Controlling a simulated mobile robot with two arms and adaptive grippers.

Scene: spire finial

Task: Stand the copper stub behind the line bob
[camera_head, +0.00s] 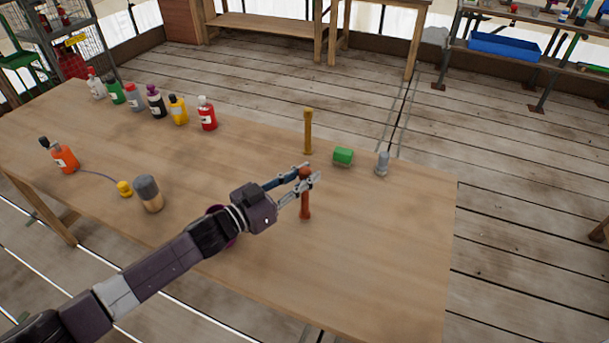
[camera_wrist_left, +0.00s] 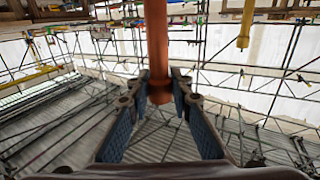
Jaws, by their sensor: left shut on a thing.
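My left gripper (camera_head: 305,179) is shut on the copper stub (camera_head: 305,205), a reddish-brown rod with a wider lower end. The fingers hold it near its upper end, and it looks upright over the table's right half. I cannot tell whether it touches the table. In the left wrist view the stub (camera_wrist_left: 157,45) runs between the two fingers (camera_wrist_left: 160,95). A yellow-brown post (camera_head: 308,132) stands behind it. A green block (camera_head: 343,156) and a small grey piece with a narrow top (camera_head: 382,163) are to the right. I cannot tell for certain which piece is the line bob.
The wooden table (camera_head: 380,260) is bare at front right. Several bottles, such as a red one (camera_head: 207,113), line its back left. An orange bottle (camera_head: 65,158), a yellow piece (camera_head: 124,188) and a grey-topped cylinder (camera_head: 149,194) stand at left. My right gripper is out of view.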

